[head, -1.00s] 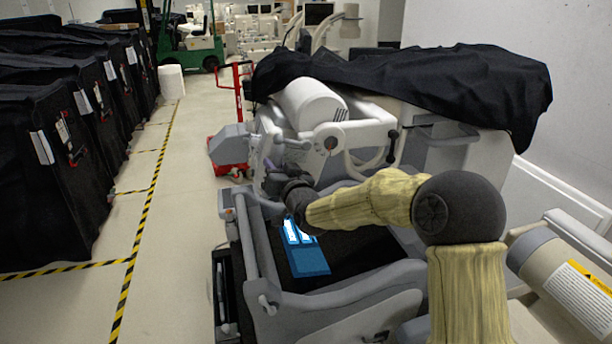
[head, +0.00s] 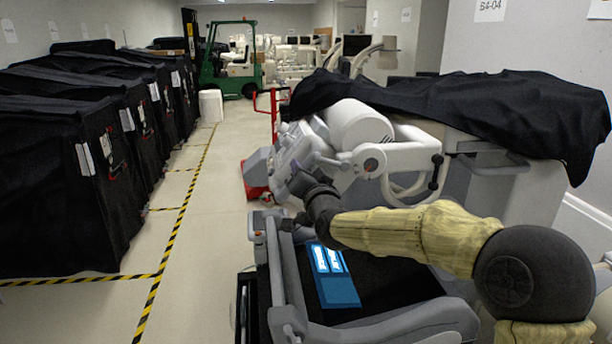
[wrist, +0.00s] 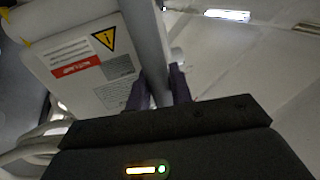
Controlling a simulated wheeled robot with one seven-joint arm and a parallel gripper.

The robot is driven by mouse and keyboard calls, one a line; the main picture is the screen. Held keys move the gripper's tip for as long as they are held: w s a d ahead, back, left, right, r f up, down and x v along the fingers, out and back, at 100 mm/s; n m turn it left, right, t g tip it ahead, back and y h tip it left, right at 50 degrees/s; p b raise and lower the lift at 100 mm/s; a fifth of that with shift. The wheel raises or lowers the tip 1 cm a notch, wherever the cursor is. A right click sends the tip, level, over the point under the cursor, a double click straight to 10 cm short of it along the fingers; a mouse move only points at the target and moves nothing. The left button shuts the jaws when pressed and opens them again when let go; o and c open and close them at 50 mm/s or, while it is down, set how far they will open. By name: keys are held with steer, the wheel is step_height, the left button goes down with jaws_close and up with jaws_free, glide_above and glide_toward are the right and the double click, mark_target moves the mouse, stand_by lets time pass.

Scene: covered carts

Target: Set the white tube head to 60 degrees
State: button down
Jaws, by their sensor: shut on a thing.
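In the wrist view a white housing (wrist: 60,92) with a yellow warning triangle and a red label fills the upper left. A grey bar (wrist: 150,48) runs down along its right side. My gripper (head: 297,181) is at the left front side of the tube head. In the wrist view its two dark fingers (wrist: 160,90) stand either side of the grey bar and are shut on it. The far ends of the fingers are partly hidden.
A black cover (head: 470,110) drapes the cart behind. A blue folder (head: 340,292) lies on the dark deck below my arm. A red pallet jack (head: 258,178) stands to the left. Black covered carts (head: 60,190) line the left wall. The taped aisle floor between is clear.

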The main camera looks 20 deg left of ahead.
steer(key=shift+s+r, duration=0.1)
steer(key=shift+r, duration=0.2)
steer(key=c, duration=1.3)
jaws_free()
steer(key=shift+f, duration=0.15)
steer(key=shift+f, duration=0.1)
steer(key=b+v, duration=0.6)
steer(key=v, duration=1.1)
steer(key=shift+d, duration=0.2)
